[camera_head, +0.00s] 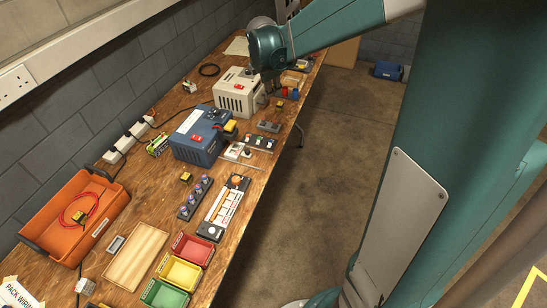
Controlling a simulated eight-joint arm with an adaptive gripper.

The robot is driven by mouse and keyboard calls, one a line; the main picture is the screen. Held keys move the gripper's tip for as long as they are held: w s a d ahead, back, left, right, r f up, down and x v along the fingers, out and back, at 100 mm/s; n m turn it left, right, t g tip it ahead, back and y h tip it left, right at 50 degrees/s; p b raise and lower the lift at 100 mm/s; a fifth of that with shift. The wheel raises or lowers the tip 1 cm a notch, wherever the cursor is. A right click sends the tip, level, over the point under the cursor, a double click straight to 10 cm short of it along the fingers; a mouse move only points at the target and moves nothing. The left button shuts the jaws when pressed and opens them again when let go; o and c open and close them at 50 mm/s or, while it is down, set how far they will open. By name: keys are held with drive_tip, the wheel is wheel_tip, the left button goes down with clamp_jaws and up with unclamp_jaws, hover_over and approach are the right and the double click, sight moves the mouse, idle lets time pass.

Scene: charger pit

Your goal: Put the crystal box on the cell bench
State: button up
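I cannot tell for sure which item is the crystal box. A small grey box (115,243) lies beside a pale wooden tray (136,257) at the near end of the long wooden bench (215,245). I cannot tell whether this bench is the cell bench. My gripper (268,82) is small and partly hidden below my teal wrist at the far part of the bench. It is close to the right side of a beige vented box (235,95). Whether it is open or holds anything does not show.
A blue vented box (190,148) stands nearer than the beige one. An orange bin (60,225) and red (190,250), yellow (179,273) and green (163,296) trays crowd the near end. A controller strip (222,208) lies near the right edge. Open floor lies right of the bench.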

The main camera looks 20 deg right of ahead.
drive_tip(key=s+a+r+m+t+y, duration=0.1)
drive_tip(key=s+a+r+m, duration=0.3)
drive_tip(key=s, duration=0.6)
drive_tip(key=s+a+r+m+y, duration=0.1)
drive_tip(key=s+a+r+m, duration=0.3)
drive_tip(key=s, duration=0.5)
drive_tip(key=s+a+f+m, duration=0.1)
drive_tip(key=s+a+m, duration=0.1)
drive_tip(key=s, duration=0.3)
drive_tip(key=s+a+f+m, duration=0.2)
drive_tip(key=s+m, duration=0.3)
drive_tip(key=s, duration=0.1)
drive_tip(key=s+a+f+m+t+y, duration=0.1)
drive_tip(key=s+a+m, duration=0.2)
drive_tip(key=s, duration=0.3)
drive_tip(key=shift+s+f, duration=0.2)
drive_tip(key=shift+f, duration=0.05)
